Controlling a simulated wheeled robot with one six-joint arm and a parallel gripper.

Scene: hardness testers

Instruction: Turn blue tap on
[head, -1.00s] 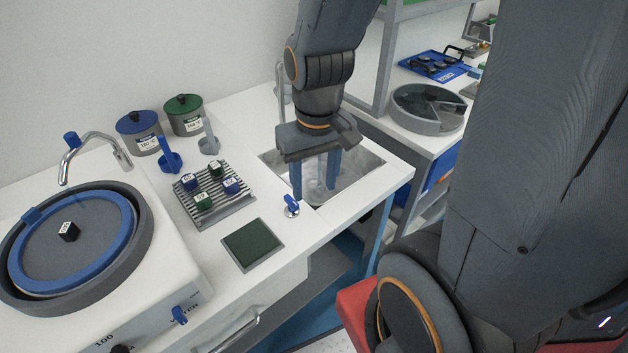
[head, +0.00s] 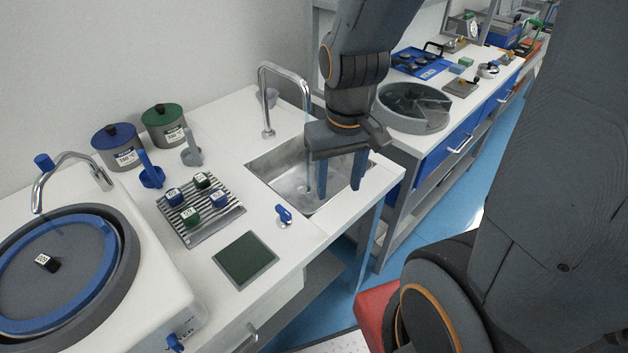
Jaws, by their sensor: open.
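Another blue knob (head: 44,162) tops the curved metal faucet (head: 66,166) over the grinding wheel at the left. A blue valve (head: 175,343) is on the front of that machine, partly cut off. My gripper (head: 340,178) points down with its two blue fingers apart and nothing between them. It is over the right part of the metal sink (head: 285,170), to the right of the small blue handle and apart from it.
The tall sink faucet (head: 267,100) stands behind and left of my gripper, with a thin pale streak below its spout. A rack (head: 212,227) with several small cubes, a green pad (head: 244,258) and two lidded pots (head: 118,150) are on the counter. A round divided tray (head: 413,106) stands at the right.

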